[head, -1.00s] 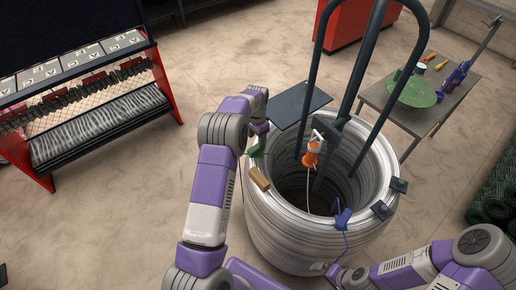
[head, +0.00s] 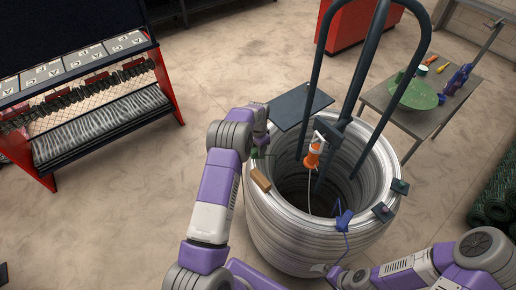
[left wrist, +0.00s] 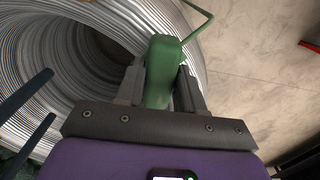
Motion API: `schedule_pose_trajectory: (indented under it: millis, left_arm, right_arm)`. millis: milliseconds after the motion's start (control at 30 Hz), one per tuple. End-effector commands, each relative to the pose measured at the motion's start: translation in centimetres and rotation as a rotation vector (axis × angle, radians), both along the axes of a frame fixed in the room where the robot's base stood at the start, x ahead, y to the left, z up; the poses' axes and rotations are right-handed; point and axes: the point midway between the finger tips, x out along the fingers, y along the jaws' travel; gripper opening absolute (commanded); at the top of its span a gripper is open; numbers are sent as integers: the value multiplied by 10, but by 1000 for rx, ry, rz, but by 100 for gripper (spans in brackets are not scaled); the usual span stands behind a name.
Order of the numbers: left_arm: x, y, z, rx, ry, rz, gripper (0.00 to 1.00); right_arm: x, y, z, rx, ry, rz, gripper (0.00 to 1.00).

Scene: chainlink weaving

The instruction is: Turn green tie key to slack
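The green tie key (left wrist: 160,68) stands at the rim of the wire coil (left wrist: 195,30) in the left wrist view. My left gripper (left wrist: 159,88) has one finger on each side of it, and both fingers appear to press against it. In the head view the green key (head: 255,154) is mostly hidden behind my left gripper (head: 260,140), at the coil's left rim. A thin green strand runs from the key's top in the wrist view. My right gripper (head: 332,270) is low at the coil's front; its fingers are too small to read.
The coil's rim also carries a tan block (head: 260,180), a blue key (head: 343,218) and dark tags (head: 382,211). A grey table (head: 420,115) stands at right, a red rack (head: 165,85) at left.

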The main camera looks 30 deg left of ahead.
Motion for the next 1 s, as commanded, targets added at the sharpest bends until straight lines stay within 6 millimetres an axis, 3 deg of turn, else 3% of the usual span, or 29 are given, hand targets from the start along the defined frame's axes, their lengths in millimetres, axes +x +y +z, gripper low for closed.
schedule_pose_trajectory:
  millis: [133, 1000]
  left_arm:
    - [0, 0, 0, 0, 0, -1, 7]
    - [1, 0, 0, 0, -3, 158, 6]
  right_arm:
    - [0, 0, 0, 0, 0, 0, 100]
    - [0, 0, -10, 0, 0, 0, 100]
